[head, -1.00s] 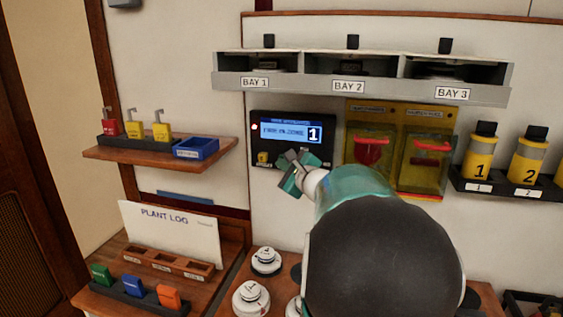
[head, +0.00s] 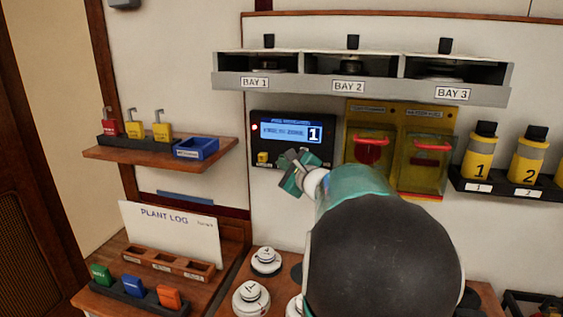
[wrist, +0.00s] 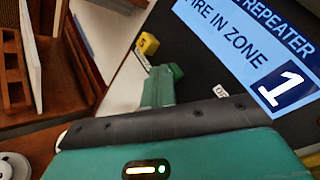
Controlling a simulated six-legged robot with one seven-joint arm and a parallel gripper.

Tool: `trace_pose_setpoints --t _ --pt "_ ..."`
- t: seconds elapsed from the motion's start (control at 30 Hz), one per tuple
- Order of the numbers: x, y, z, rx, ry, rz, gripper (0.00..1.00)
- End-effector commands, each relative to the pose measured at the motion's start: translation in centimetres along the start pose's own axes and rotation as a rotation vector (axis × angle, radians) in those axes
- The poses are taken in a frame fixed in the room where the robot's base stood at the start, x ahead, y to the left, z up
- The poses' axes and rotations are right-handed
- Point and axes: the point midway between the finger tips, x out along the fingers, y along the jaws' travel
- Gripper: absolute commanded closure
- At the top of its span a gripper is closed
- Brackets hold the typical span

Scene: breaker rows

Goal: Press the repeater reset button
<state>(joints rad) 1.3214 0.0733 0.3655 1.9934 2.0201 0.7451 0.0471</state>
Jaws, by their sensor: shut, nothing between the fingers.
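The dark fire repeater panel (head: 322,158) is on the wall below the bays. Its lit blue display (head: 284,132) shows a large 1, and in the wrist view the display (wrist: 240,42) reads "FIRE IN ZONE". A red light (head: 255,127) shows at the panel's left. A small yellow button (head: 262,157) sits at the panel's lower left; it also shows in the wrist view (wrist: 148,43). My gripper (head: 292,174) is shut and empty, in front of the panel's lower edge, right of the button and apart from it. Its teal fingertips (wrist: 164,78) lie below the button in the wrist view.
Two yellow covered boxes with red handles (head: 370,141) (head: 431,146) hang right of the panel. Yellow bottles (head: 481,160) stand at right. White round detectors (head: 251,299) stand on the counter below.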

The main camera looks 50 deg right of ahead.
Motion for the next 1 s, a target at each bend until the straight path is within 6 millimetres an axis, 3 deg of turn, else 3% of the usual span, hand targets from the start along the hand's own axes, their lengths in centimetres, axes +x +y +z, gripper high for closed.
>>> trace_pose_setpoints --t 1.0 --pt "-0.21 0.15 0.08 0.001 0.001 0.0 1.0"
